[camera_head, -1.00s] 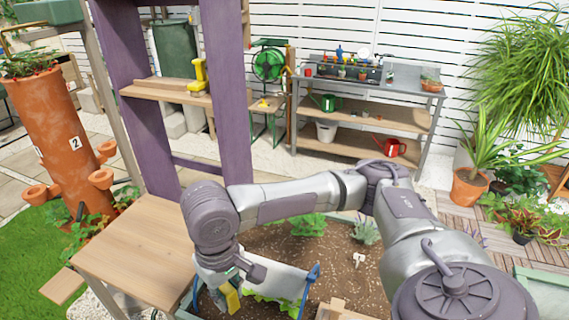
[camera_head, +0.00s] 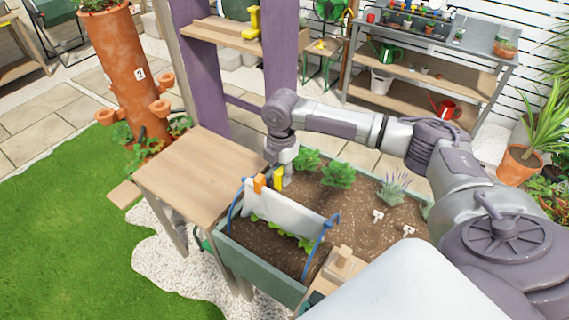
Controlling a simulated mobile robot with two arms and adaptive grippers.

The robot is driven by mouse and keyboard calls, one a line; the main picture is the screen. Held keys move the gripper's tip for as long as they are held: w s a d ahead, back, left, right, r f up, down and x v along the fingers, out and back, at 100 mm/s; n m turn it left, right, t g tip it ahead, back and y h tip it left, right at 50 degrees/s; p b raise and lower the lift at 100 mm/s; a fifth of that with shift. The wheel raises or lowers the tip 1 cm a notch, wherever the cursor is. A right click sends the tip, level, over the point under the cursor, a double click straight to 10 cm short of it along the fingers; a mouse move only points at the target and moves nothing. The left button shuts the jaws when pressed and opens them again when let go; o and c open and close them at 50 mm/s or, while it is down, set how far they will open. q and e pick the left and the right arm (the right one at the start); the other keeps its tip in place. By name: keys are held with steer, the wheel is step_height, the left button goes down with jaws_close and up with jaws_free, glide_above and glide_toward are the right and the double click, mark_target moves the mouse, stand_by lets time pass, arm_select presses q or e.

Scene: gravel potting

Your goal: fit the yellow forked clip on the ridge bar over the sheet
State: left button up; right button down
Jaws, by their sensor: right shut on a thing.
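The yellow forked clip (camera_head: 278,179) is in my right gripper (camera_head: 284,174), at the upper edge of the white sheet (camera_head: 285,215). Whether it touches the sheet or the bar I cannot tell. The sheet hangs between two blue hoops, one at the left (camera_head: 235,203) and one at the right (camera_head: 318,240). The ridge bar is hidden along the sheet's top edge. An orange clip (camera_head: 259,183) sits at the sheet's top, left of the yellow one. My left gripper is out of view.
The sheet stands over a soil-filled planter (camera_head: 262,268) with green plants. A wooden side table (camera_head: 195,175) stands close at the left. A wooden block (camera_head: 342,262) lies at the planter's front. A purple post (camera_head: 280,60) rises behind my right gripper.

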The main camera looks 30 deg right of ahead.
mark_target(284, 199)
steer(key=shift+w+d+n, duration=0.2)
steer(key=shift+d+n, duration=0.2)
steer(key=shift+n, duration=0.1)
steer(key=shift+w+d+f, duration=0.1)
steer(key=shift+w+d, duration=0.05)
steer(key=shift+f+n, duration=0.15)
steer(key=shift+n, duration=0.25)
steer(key=shift+d+f+b, duration=0.1)
steer(key=shift+f+b, duration=0.3)
steer(key=shift+b, duration=0.05)
step_height(284, 199, down, 4)
steer(key=b, duration=0.4)
steer(key=shift+r+b, duration=0.1)
steer(key=shift+b, duration=0.2)
steer(key=shift+f, duration=0.35)
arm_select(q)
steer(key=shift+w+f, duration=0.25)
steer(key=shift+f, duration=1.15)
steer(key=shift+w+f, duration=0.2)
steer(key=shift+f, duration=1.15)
arm_select(e)
steer(key=shift+f, duration=0.75)
arm_select(q)
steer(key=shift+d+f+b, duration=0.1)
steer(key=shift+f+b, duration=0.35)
steer(key=shift+b, duration=0.15)
arm_select(e)
steer(key=shift+f, duration=1.4)
